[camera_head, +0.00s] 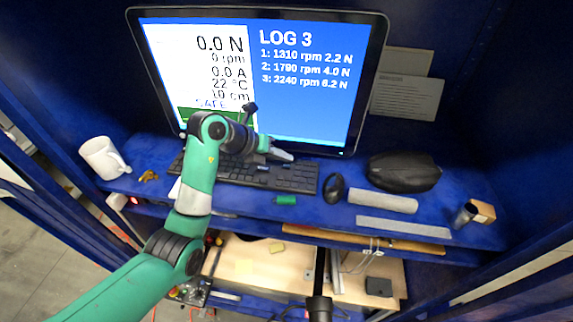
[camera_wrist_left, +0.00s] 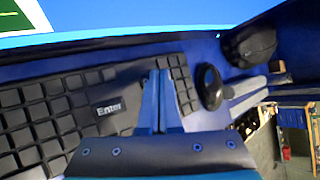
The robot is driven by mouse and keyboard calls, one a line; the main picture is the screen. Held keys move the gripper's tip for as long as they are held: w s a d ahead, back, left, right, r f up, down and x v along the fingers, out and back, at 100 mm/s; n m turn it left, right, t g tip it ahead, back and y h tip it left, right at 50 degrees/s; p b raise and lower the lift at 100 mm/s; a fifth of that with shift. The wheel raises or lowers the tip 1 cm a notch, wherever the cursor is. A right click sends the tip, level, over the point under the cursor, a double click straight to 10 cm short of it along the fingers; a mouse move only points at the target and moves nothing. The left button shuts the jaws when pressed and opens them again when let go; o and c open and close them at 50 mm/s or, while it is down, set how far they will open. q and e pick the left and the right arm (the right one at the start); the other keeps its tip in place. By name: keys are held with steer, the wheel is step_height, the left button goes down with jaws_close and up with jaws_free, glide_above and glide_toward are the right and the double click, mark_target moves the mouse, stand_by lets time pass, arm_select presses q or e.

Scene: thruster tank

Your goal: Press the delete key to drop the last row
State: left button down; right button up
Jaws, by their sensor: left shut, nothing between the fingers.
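The black keyboard (camera_head: 235,172) lies on the blue shelf below the monitor (camera_head: 305,105). The screen reads LOG 3, with three rows; the last is 2240 rpm 6.2 N. My left gripper (camera_head: 289,156) is shut and empty over the keyboard's right part, near its back edge. In the left wrist view the closed fingertips (camera_wrist_left: 160,74) point at keys between the main block and the right-hand key block. The Enter key (camera_wrist_left: 109,107) is left of the fingers. No delete label is readable, and I cannot tell whether the fingertips touch a key.
A black mouse (camera_head: 333,188) lies right of the keyboard, with a grey roll (camera_head: 383,201) and a black case (camera_head: 403,172) beyond it. A green object (camera_head: 286,200) lies in front of the keyboard.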

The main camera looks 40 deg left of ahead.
mark_target(283, 169)
arm_select(q)
steer(key=shift+f, duration=0.4)
steer(key=shift+f+p, duration=0.3)
steer(key=shift+f, duration=0.1)
stand_by(0.6)
steer(key=shift+r, duration=0.8)
steer(key=shift+r, duration=2.5)
